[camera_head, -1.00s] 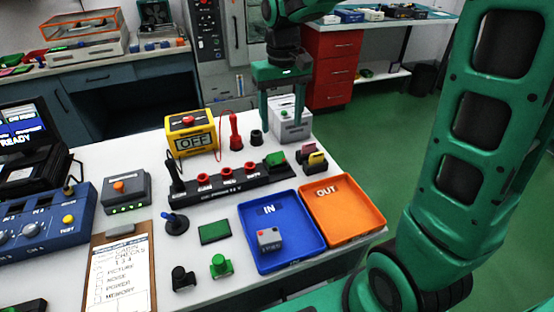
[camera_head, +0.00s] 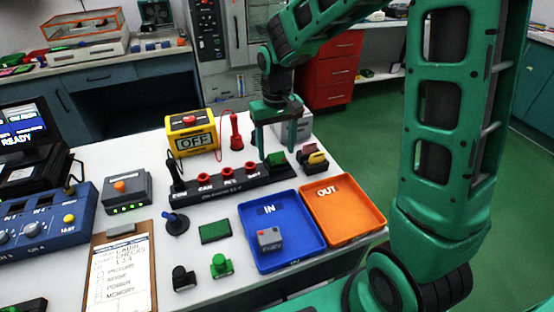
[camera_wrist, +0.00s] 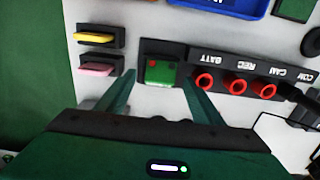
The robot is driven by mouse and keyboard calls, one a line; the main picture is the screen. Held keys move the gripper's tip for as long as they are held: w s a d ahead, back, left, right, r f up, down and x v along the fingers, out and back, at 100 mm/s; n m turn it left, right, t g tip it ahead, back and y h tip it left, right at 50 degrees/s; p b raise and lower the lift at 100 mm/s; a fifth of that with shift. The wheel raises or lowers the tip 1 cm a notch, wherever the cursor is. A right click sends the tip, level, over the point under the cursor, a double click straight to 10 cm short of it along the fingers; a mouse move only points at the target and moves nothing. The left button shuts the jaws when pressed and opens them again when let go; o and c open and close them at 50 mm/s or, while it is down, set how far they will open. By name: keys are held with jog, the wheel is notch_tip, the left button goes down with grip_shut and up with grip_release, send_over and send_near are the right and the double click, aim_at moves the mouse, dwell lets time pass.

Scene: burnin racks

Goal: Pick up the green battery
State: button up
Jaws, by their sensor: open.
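The green battery (camera_head: 276,158) sits in the right end of the black test strip (camera_head: 222,184). My gripper (camera_head: 274,152) is above and just behind that end of the strip, pointing down. Its two fingers (camera_wrist: 158,82) are spread, with the battery between and a little beyond their tips in the wrist view. Nothing is held.
A blue IN tray (camera_head: 300,251) holding a grey block and an orange OUT tray (camera_head: 372,222) lie in front. Yellow and pink pieces in black holders (camera_head: 314,158) stand close right. A yellow OFF box (camera_head: 192,133) and red probe (camera_head: 236,130) stand left.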

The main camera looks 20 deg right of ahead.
jog(key=shift+f, duration=0.25)
jog(key=c, duration=1.4)
jog(key=shift+r, duration=0.15)
